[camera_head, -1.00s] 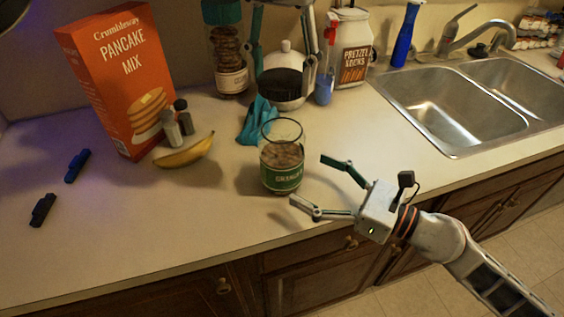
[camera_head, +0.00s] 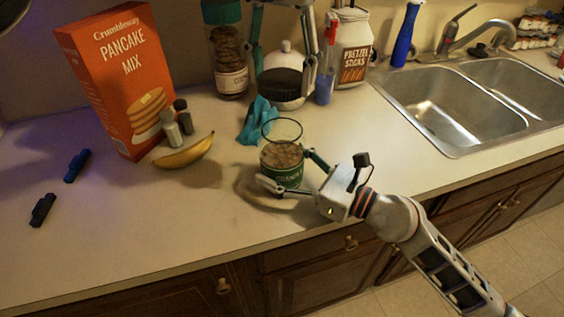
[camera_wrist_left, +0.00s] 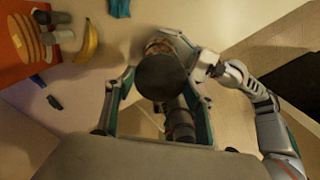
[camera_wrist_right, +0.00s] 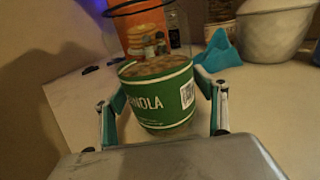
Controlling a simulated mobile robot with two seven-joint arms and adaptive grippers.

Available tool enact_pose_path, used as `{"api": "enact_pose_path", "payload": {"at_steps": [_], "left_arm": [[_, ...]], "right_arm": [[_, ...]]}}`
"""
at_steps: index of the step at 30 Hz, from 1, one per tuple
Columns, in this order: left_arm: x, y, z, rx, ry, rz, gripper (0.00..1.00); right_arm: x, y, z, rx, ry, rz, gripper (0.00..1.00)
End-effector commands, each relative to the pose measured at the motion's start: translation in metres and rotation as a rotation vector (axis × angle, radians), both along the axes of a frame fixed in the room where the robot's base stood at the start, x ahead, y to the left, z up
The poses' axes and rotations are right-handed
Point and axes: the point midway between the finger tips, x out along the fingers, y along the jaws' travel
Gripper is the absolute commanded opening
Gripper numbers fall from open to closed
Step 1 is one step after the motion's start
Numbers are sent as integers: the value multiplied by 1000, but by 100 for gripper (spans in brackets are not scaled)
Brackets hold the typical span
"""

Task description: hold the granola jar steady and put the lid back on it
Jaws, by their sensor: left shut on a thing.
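The granola jar (camera_head: 283,165) is clear glass with a green label and stands upright and uncovered on the counter. It also shows in the right wrist view (camera_wrist_right: 158,95). My right gripper (camera_head: 283,167) is open, with one finger on each side of the jar; any contact is unclear. The lid (camera_head: 281,84) is a dark round disc, held in the air by my left gripper (camera_head: 283,78). In the left wrist view the lid (camera_wrist_left: 162,77) sits between the fingers and covers part of the jar (camera_wrist_left: 158,46).
An orange pancake mix box (camera_head: 117,80), small shakers and a banana (camera_head: 184,152) stand left of the jar. A blue cloth (camera_head: 256,122) lies behind it. A white lidded pot (camera_head: 286,58) is farther back. The sink (camera_head: 450,108) is right.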

Motion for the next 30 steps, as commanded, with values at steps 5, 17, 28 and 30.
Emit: {"api": "enact_pose_path", "payload": {"at_steps": [5,17,28,30], "left_arm": [[0,0,0,0,0,0,44],[0,0,-40,2,1,-1,44],[1,0,-50,0,0,0,44],[1,0,-50,0,0,0,44]], "right_arm": [[0,0,0,0,0,0,23],[0,0,0,0,0,0,23],[0,0,0,0,0,0,23],[0,0,0,0,0,0,23]]}}
